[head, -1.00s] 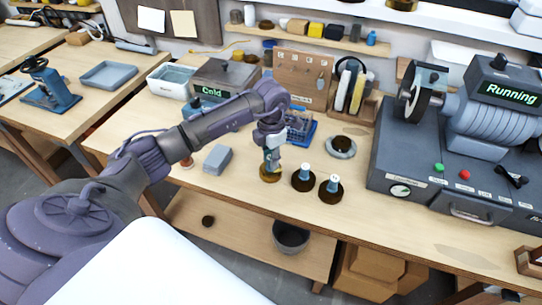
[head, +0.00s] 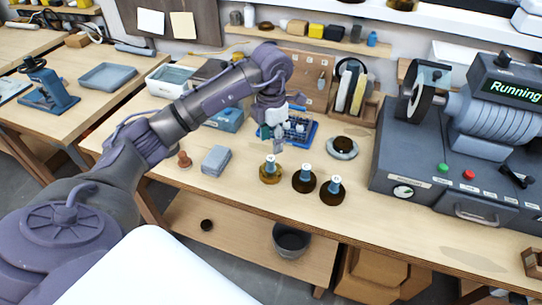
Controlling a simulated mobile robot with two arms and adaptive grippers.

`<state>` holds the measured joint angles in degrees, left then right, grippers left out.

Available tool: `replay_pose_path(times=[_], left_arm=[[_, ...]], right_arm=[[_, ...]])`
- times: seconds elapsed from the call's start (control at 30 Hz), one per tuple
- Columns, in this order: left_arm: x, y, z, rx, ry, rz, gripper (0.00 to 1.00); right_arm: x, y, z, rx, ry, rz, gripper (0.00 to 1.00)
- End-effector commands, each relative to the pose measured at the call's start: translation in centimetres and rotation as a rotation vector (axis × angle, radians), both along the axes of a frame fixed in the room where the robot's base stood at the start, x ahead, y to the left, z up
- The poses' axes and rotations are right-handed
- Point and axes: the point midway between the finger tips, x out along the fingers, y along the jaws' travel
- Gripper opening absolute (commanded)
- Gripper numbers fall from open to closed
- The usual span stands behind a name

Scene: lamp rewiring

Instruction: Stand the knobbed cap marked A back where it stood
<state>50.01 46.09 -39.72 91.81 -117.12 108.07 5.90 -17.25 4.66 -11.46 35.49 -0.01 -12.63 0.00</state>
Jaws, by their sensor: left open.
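Three knobbed caps stand upright in a row near the front of the bench. The left cap (head: 270,173) has an amber base, and the middle cap (head: 304,180) and right cap (head: 332,190) have dark brown bases. Each has a blue knob with a pale top. The marks on the tops are too small to read, so I cannot tell which is A. My left gripper (head: 272,139) is open and empty, just above and behind the left cap, apart from it. My right gripper is not in view.
A grey-blue box (head: 216,160) and a small reddish-brown knob (head: 184,160) sit left of the caps. A blue rack (head: 300,131) and a round dish (head: 342,147) stand behind. The grinding machine (head: 420,170) fills the right.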

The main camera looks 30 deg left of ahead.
Motion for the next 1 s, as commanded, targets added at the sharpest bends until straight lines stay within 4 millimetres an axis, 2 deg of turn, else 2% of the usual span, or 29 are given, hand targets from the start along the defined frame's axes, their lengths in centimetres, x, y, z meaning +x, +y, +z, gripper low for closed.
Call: replay_pose_path(times=[0.1,0.3,1.0], left_arm=[[0.1,0.1,2.1,0.002,-0.004,0.000,0.51],[0.0,0.1,4.4,0.001,0.000,0.001,0.51],[0.0,0.0,4.8,0.000,0.001,0.001,0.51]], right_arm=[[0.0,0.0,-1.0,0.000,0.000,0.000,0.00],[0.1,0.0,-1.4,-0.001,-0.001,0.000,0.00],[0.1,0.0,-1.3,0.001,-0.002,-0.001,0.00]])
